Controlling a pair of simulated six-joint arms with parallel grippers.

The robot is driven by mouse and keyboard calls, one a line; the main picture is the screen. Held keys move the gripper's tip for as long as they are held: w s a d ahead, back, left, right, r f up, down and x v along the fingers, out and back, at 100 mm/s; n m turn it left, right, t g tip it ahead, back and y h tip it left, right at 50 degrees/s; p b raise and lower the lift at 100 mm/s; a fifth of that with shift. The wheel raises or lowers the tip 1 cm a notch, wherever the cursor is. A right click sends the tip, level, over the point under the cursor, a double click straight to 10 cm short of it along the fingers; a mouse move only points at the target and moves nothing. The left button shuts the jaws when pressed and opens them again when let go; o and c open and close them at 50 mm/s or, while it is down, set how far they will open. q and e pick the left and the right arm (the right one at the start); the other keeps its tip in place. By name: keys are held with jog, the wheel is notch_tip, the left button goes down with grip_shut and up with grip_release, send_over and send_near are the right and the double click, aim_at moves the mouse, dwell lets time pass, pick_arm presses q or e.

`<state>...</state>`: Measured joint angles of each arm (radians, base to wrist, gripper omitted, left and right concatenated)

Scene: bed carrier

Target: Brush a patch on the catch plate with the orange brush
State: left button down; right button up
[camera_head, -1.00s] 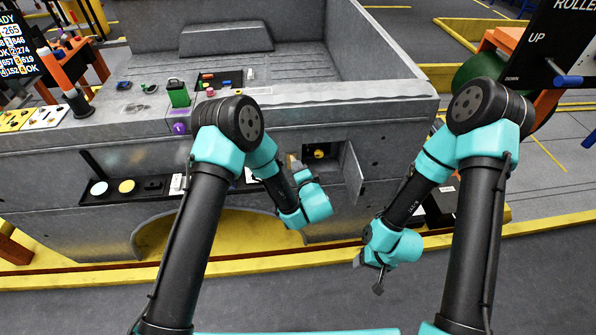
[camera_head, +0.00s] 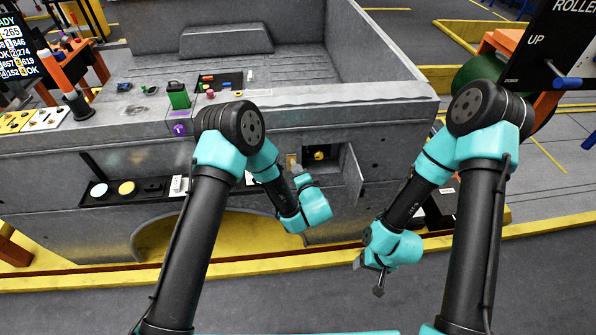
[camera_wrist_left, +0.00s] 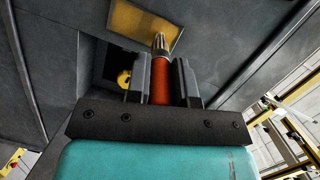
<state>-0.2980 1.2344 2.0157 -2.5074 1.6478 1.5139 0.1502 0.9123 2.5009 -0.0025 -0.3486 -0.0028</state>
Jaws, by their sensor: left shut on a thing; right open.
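My left gripper (camera_wrist_left: 161,82) is shut on the orange brush (camera_wrist_left: 160,84), which sits upright between the fingers in the left wrist view. The brush's pale tip points at a golden-brown plate (camera_wrist_left: 138,22), which looks like the catch plate. The tip overlaps the plate's lower edge in the picture; I cannot tell whether it touches. In the head view the left gripper (camera_head: 298,172) is at the grey side wall, just below the small brown plate (camera_head: 291,161), and the brush is hidden. My right gripper (camera_head: 375,278) is open and empty, low in front of the wall.
An open recess with a yellow part (camera_head: 319,155) lies right of the plate, with a hinged door (camera_head: 352,174) swung out beside it. A green box (camera_head: 178,96) and small parts sit on the ledge above. A black tray (camera_head: 154,187) with round pads is left.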

pick_arm(q)
jog(key=shift+f, duration=0.2)
dwell(0.3)
jog(key=shift+f, duration=0.85)
jog(key=shift+f, duration=0.1)
jog(key=shift+f, duration=0.8)
jog(key=shift+f, duration=0.1)
jog(key=shift+f, duration=0.85)
jog(key=shift+r, duration=0.1)
jog(key=shift+r, duration=0.9)
